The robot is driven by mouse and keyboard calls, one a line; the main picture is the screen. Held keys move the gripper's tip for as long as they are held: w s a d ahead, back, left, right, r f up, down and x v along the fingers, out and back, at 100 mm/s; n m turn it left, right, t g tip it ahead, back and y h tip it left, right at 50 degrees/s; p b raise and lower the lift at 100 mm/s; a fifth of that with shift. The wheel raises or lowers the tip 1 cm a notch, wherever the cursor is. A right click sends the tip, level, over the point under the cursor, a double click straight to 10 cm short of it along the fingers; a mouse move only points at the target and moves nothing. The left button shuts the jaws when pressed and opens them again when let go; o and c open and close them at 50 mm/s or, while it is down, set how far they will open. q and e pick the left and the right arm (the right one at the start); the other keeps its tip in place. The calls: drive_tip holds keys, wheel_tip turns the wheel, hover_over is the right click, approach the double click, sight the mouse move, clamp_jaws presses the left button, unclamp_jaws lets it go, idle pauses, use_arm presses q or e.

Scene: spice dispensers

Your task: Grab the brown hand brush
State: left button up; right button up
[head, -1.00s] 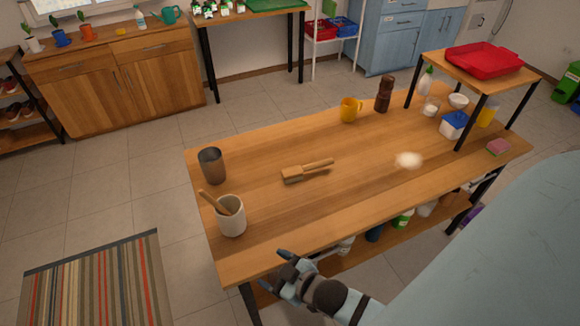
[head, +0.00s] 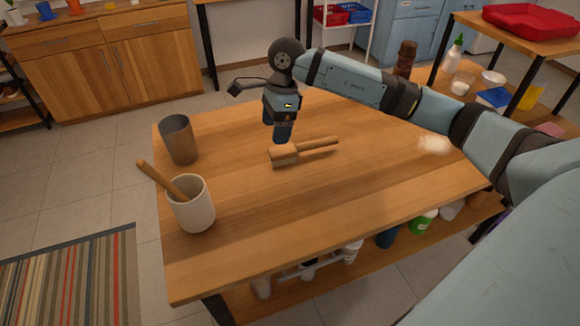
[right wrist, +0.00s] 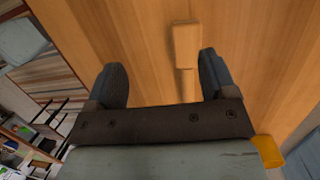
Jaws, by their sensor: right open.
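The brown hand brush (head: 287,155) lies flat on the wooden table, its block end to the left and its handle to the right. My right gripper (head: 283,131) is above the table just behind the block end, pointing down, apart from the brush. In the right wrist view, the open, empty fingers (right wrist: 163,78) show with the brush (right wrist: 186,44) beyond them. The brush's block is ahead of the fingertips, and part of its handle shows in the gap, closer to the right finger. My left gripper is not in view.
A white cup (head: 192,210) holding a wooden utensil and a metal cup (head: 179,140) stand at the table's left. White powder (head: 434,144) lies to the right. A dark brown bottle (head: 404,58) stands behind my right arm. The table's front middle is clear.

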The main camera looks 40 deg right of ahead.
sight(290, 148)
drive_tip(key=w+d+h, duration=0.1)
drive_tip(key=d+h, duration=0.2)
drive_tip(key=d, duration=0.3)
drive_tip(key=f, duration=0.2)
drive_tip(key=f+b, duration=0.1)
drive_tip(key=f, duration=0.3)
drive_tip(key=shift+w+a+f+b, duration=0.1)
drive_tip(key=shift+a+b, duration=0.15)
drive_tip(key=shift+b, duration=0.1)
drive_tip(key=shift+a+f+b, duration=0.15)
drive_tip(key=shift+f+b, duration=0.1)
drive_tip(key=shift+f, duration=1.25)
drive_tip(key=shift+a+f+b, duration=0.1)
drive_tip(key=shift+f+b, duration=0.15)
drive_tip(key=shift+f, duration=1.2)
drive_tip(key=c, duration=1)
drive_tip(key=shift+c, duration=0.2)
drive_tip(key=shift+r, duration=0.15)
